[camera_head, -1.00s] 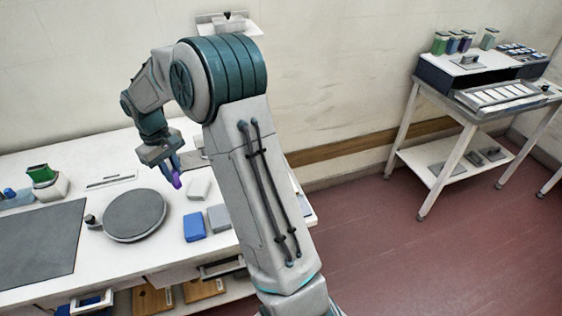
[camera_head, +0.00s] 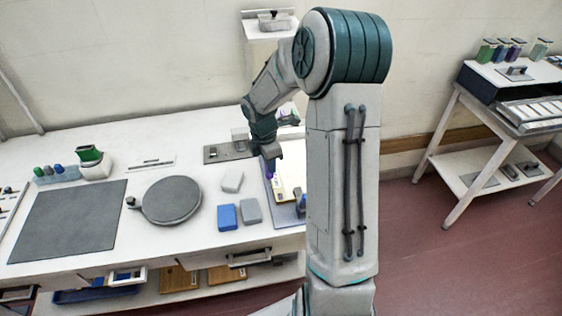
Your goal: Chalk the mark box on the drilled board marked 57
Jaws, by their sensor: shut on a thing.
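My gripper (camera_head: 270,152) is at the right part of the white table, partly hidden by my own arm. It is shut on a slim purple piece (camera_head: 269,168), which looks like chalk or a marker and points down. Just right of it, a pale yellowish board (camera_head: 291,181) with small dark marks lies on a grey-blue surface. My arm hides its right side. I cannot read a number, nor make out the mark box or drilled holes. I cannot tell whether the purple tip touches the board.
A blue block (camera_head: 227,217), a grey block (camera_head: 251,211) and a white block (camera_head: 232,181) lie left of the board. A round grey disc (camera_head: 172,200) and a dark mat (camera_head: 68,220) are further left. A side stand (camera_head: 450,165) is at the right.

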